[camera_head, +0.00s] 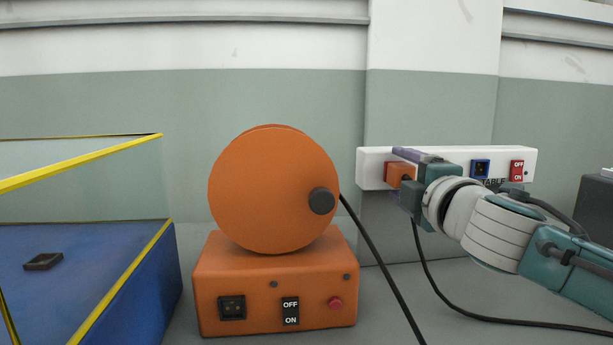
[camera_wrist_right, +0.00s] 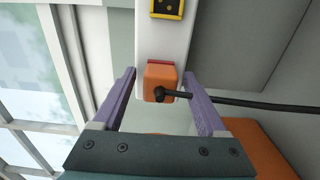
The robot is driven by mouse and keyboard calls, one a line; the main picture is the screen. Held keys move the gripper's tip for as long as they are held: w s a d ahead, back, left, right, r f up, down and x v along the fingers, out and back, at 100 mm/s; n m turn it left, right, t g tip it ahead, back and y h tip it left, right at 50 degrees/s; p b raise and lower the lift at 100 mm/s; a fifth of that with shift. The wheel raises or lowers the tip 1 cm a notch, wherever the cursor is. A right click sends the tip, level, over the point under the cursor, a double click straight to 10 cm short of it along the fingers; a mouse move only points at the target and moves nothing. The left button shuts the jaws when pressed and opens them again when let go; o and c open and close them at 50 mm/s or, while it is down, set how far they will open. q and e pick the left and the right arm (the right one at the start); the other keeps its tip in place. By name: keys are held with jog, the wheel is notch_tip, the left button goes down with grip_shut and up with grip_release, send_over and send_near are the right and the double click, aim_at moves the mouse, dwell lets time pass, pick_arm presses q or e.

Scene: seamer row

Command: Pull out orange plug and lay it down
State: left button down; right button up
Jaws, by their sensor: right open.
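The orange plug (camera_head: 399,173) sits at the left part of the white socket strip (camera_head: 373,156) on the wall, with a black cable leaving it. In the right wrist view the orange plug (camera_wrist_right: 159,80) is against the strip (camera_wrist_right: 178,42), in front of a red-edged socket. My right gripper (camera_head: 402,166) is at the plug. In the right wrist view its purple fingers (camera_wrist_right: 160,88) are open, one on each side of the plug, with gaps between. My left gripper is in neither view.
An orange machine (camera_head: 270,268) with a round orange drum (camera_head: 265,190) stands left of the strip. A blue bin (camera_head: 130,290) with yellow edges is at far left. A blue socket (camera_head: 480,168) and red switch (camera_head: 517,170) are on the strip. A black cable (camera_head: 375,250) crosses the grey surface.

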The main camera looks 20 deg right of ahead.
aim_at(405, 178)
jog(key=shift+c, duration=0.4)
dwell(0.6)
grip_shut()
dwell(0.4)
dwell(0.4)
jog(key=shift+s+a+r, duration=0.1)
jog(key=shift+s+a, duration=0.05)
jog(key=shift+s, duration=0.1)
jog(key=shift+s+p, duration=0.4)
jog(key=shift+s, duration=0.1)
jog(key=shift+p+v, duration=0.65)
jog(key=shift+v, duration=1.65)
jog(key=shift+w+a, duration=0.1)
